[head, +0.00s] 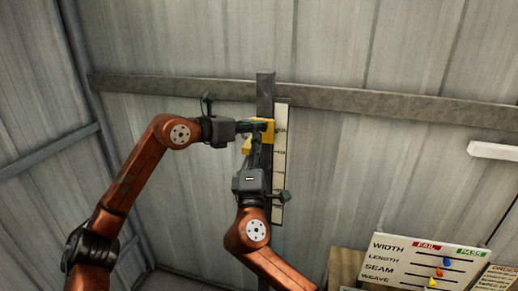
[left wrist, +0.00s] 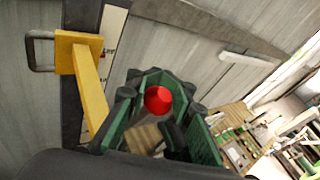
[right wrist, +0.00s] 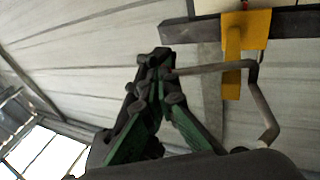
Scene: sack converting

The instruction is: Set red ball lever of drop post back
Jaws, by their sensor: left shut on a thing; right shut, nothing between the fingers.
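The drop post (head: 265,90) is a dark upright against the wall, with a yellow carriage (head: 264,130) on it. My left gripper (head: 256,126) comes to the carriage from the left. My right gripper (head: 256,165) is below the carriage. In the right wrist view its fingers (right wrist: 156,62) are shut and empty, close to the bent grey handle (right wrist: 255,90).
A white scale strip (head: 281,160) runs along the post's right side. A horizontal rail (head: 400,101) crosses the wall behind. A board with coloured knobs (head: 425,262) stands at the lower right.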

